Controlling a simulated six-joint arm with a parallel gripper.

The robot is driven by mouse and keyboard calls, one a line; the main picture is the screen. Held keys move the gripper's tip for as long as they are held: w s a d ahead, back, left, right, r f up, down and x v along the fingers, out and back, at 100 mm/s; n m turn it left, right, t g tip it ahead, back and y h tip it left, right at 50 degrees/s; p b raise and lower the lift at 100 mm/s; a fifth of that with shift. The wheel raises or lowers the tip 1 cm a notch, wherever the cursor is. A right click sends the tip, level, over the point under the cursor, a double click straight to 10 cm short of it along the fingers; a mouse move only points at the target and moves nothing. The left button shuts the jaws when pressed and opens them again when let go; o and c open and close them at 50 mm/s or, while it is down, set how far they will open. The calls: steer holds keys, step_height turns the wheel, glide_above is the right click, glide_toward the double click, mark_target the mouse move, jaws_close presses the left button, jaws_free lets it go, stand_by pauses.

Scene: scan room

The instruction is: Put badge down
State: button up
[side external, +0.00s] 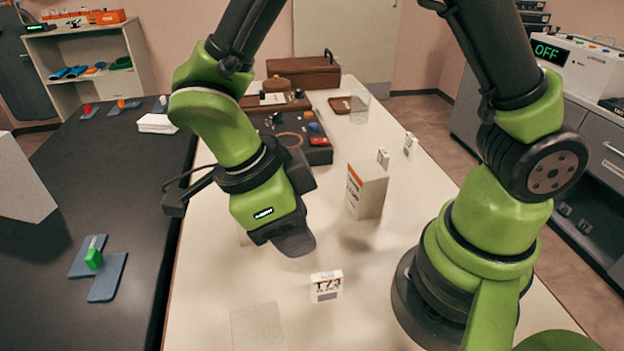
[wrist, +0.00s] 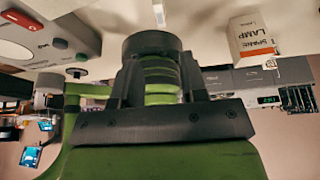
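A small upright white card marked T73 with an orange top edge, which looks like the badge (side external: 326,286), stands on the pale table in the side external view. My gripper (side external: 292,240) is above the table, up and to the left of the card and apart from it in the picture. Its fingers look dark and merge into one shape, so I cannot tell whether they are open or shut. In the wrist view dark gripper parts (wrist: 152,45) fill the middle. A thin white item (wrist: 158,14) shows beyond them; I cannot tell what it is.
A white and orange spare lamp box (side external: 367,190) stands behind the card, also in the wrist view (wrist: 252,40). Two small white cards (side external: 383,157) (side external: 410,145) stand farther back. A dark control box (side external: 290,135) is behind my gripper. A flat pale square (side external: 258,326) lies at the front.

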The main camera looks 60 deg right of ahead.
steer(key=s+d+r+n+t+y, duration=0.2)
steer(key=d+r+n+t, duration=0.3)
steer(key=r+n, duration=0.3)
steer(key=s+d+r+n+t+y, duration=0.3)
steer(key=r+n, duration=0.5)
steer(key=n, duration=0.7)
steer(key=shift+d+r+t, duration=0.15)
steer(key=shift+d+t, duration=0.7)
steer(key=shift+t, duration=0.35)
steer(key=shift+o, duration=0.5)
steer(key=shift+s, duration=0.1)
